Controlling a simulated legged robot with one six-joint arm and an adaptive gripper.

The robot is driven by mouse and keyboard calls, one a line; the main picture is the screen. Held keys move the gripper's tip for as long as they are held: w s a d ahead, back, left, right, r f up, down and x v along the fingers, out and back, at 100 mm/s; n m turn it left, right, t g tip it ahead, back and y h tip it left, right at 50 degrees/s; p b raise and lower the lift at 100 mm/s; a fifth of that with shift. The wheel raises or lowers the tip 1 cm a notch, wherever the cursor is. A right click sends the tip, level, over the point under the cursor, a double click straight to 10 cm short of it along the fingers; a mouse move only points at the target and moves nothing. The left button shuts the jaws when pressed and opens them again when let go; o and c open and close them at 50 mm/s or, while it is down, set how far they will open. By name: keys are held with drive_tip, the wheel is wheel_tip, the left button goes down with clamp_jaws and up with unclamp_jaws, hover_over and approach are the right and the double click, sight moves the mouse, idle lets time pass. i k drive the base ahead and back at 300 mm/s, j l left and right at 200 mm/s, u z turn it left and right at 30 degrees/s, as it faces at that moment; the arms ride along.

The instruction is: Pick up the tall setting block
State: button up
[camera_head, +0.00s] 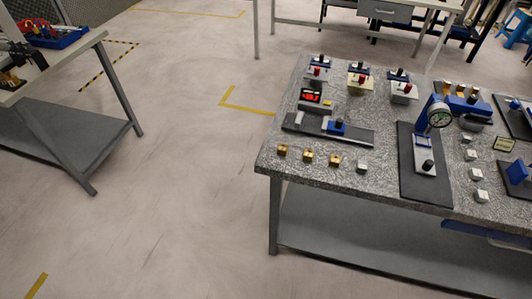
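Several small blocks lie on the textured grey workbench (385,185). Along its front left edge are three brass blocks, a left one (282,150), a middle one (308,157) and a right one (335,160), with a silver block (362,167) beside them. Further right is a column of silver blocks, the nearest one (480,196) close to the front edge. More brass blocks (460,89) show at the back right. All are small in this view, and I cannot tell which is the tall setting block. My gripper does not show in this view.
A dial gauge stand (436,118) rises from a dark mat (425,190). A red digital readout (312,96) and several red-knobbed devices (404,90) stand at the bench's left and back. A second table (75,55) stands left. Open floor (180,170) lies between.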

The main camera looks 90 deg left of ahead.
sight(361, 167)
drive_tip(key=u, duration=2.8)
